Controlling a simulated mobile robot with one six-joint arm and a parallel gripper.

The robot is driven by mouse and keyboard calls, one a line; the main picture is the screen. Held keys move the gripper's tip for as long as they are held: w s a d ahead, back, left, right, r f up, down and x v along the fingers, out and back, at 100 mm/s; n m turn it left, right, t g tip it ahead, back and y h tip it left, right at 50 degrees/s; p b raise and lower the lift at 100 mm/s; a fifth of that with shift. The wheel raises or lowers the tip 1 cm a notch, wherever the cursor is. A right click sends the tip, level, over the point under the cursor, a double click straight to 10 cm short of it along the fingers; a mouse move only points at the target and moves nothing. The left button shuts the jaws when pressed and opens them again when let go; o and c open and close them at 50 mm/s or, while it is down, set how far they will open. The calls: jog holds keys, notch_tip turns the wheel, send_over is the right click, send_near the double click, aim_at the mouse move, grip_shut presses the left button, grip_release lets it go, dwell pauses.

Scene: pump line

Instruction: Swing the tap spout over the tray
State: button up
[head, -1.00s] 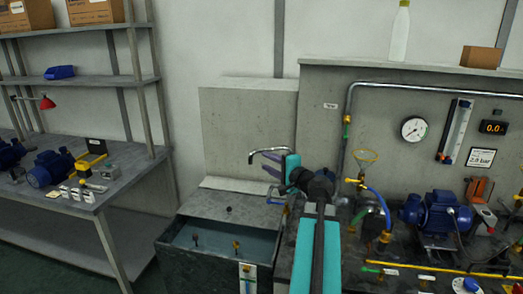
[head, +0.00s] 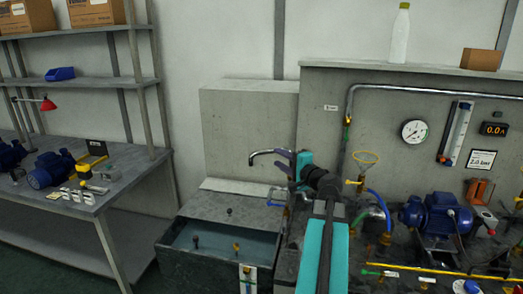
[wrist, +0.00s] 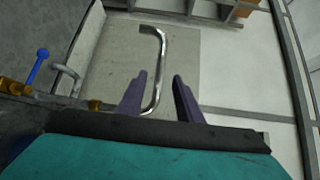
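The tap spout (head: 265,153) is a bent silver pipe above the back right of a dark water-filled tank. Its free end points left and down. I cannot make out a separate tray; the tank (head: 200,272) is the open vessel below. My gripper (head: 283,158) is at the right part of the spout, with its purple fingers apart. In the wrist view the spout (wrist: 164,52) runs between the two fingers of my gripper (wrist: 160,74), closer to the left finger. I cannot tell whether it touches that finger. The spout's base is hidden behind my wrist.
A blue-handled valve (wrist: 38,66) and brass fittings are left in the wrist view. A workbench (head: 120,188) is at the left. A grey panel (head: 240,120) rises behind the tank.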

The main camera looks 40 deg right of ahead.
jog(key=p+x, duration=0.3)
jog(key=x, duration=0.9)
dwell(0.3)
grip_shut()
jog(key=shift+w+a, duration=0.2)
